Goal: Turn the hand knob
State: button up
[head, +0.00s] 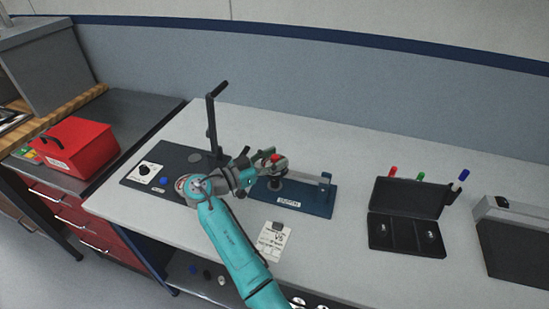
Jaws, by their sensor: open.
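A dark blue plate (313,198) with a white label lies on the bench near the middle. It carries a bracket (325,182) at its right end and a dark round part (273,184) at its left. A small red part (275,157) shows above that dark part; I cannot tell which of these is the hand knob. My gripper (278,163) is open at the red part, reaching in from the left. Whether its fingers touch anything is unclear. A black rotary knob (145,170) sits on a white dial on the black panel (178,163) at the left.
The black panel also has an upright lever (212,125) and a blue button (163,181). A card (273,240) lies in front of the plate. An open black case (408,235) and several markers stand right. A red box (76,147) is far left. The bench behind the plate is clear.

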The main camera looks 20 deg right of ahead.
jog(key=v, duration=1.1)
jog(key=shift+a, duration=0.3)
